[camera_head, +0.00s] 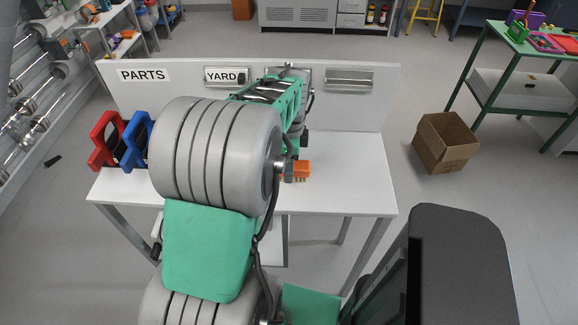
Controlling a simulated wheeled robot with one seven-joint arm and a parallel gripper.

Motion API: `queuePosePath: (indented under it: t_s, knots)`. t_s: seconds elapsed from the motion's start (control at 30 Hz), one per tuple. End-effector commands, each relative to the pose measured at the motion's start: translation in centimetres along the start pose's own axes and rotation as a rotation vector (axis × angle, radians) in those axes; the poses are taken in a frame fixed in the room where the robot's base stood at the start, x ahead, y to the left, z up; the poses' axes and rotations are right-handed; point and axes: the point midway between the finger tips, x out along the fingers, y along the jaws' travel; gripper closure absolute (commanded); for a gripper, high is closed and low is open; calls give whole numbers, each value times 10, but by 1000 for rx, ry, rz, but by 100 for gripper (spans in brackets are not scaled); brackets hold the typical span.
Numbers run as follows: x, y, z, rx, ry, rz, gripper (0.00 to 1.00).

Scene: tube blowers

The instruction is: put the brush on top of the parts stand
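An orange brush (302,169) with pale bristles along its lower edge shows just right of my arm, over the white table. My arm hides its left part, and I cannot tell whether it rests on the table or is held. A red stand (104,142) and a blue stand (136,140) are side by side at the table's left end, below a sign reading PARTS (143,75). My arm partly covers the blue one. I cannot tell which stand the sign marks. My gripper is mostly hidden behind my arm, near the brush; its fingers are not clear.
The white table (345,185) has an upright back panel (375,110) with a YARD sign (222,76) and a grey metal fitting (349,80). The table's right part is clear. A cardboard box (445,143) is on the floor to the right, near a green-framed table (480,65).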

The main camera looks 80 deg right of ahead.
Motion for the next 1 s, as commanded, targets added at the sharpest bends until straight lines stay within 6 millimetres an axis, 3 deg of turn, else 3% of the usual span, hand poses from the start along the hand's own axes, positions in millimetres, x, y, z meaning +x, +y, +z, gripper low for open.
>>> queuePosePath:
  t_s: [0.33,0.47,0.63,0.73,0.83,0.9,1.0]
  knots:
    - [-85,-1,0,0,1,-5,38]
    - [-102,0,0,-1,0,-2,38]
    - [-107,0,8,-36,1,-4,38]
    - [-107,5,53,-238,3,-20,38]
    - [-107,28,132,-628,8,-57,38]
    - [-105,59,190,-956,12,-87,38]
    - [-100,116,257,-1427,17,-138,38]
